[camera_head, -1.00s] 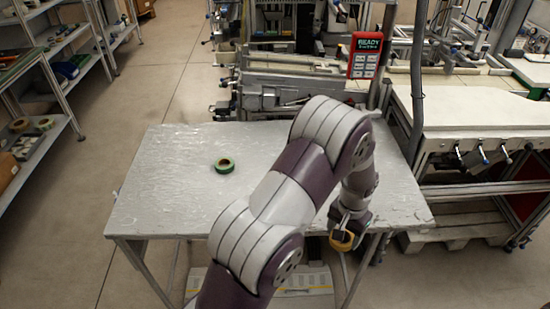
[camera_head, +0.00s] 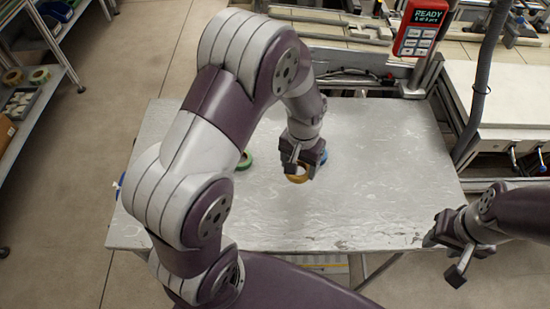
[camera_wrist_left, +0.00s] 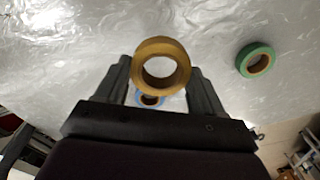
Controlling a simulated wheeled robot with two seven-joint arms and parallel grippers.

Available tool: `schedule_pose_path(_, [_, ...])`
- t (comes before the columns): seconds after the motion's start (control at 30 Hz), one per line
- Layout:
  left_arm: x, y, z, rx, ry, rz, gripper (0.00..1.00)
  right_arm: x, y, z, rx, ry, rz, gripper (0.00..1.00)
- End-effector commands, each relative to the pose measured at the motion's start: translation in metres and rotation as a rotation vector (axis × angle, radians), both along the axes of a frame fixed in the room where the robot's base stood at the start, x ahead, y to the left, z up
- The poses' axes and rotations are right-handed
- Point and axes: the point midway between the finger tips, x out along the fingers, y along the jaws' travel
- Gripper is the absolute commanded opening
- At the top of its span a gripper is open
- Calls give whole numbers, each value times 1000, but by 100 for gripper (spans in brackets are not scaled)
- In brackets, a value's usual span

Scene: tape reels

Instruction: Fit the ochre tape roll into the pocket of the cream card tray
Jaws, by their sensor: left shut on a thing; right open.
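My left gripper (camera_head: 299,169) is shut on the ochre tape roll (camera_head: 298,179) and holds it over the middle of the table. In the left wrist view the ochre roll (camera_wrist_left: 162,44) sits between the two fingers of the gripper (camera_wrist_left: 160,70), its hole facing the camera. The height of the roll above the table is hard to tell. My right gripper (camera_head: 443,257) is open and empty at the table's front right. I cannot make out the cream card tray in either view; my left arm hides part of the table.
A green roll (camera_head: 246,161) lies on the table, partly behind my left arm; the wrist view shows it too (camera_wrist_left: 243,62). A blue roll (camera_head: 324,157) is just behind my left gripper. The table's right half (camera_head: 390,170) is bare. A red READY box (camera_head: 421,30) stands behind.

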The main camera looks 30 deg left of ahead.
Motion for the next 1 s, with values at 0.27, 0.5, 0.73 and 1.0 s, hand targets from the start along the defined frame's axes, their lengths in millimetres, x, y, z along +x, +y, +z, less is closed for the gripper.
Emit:
schedule_pose_path(0.27, [-2, 66, -38, 0, 2, 3, 38, 0, 0, 11, 0, 0, 0, 43])
schedule_pose_path(0.5, [-2, 72, -72, -1, 3, -1, 38, 0, 0, 16, 0, -1, 0, 43])
schedule_pose_path(0.73, [-2, 72, -83, 0, -1, -1, 38, 0, 0, 16, 0, 0, 0, 43])
schedule_pose_path(1.0, [-2, 72, -86, 0, 0, -1, 84, 0, 0, 14, 0, 0, 0, 43])
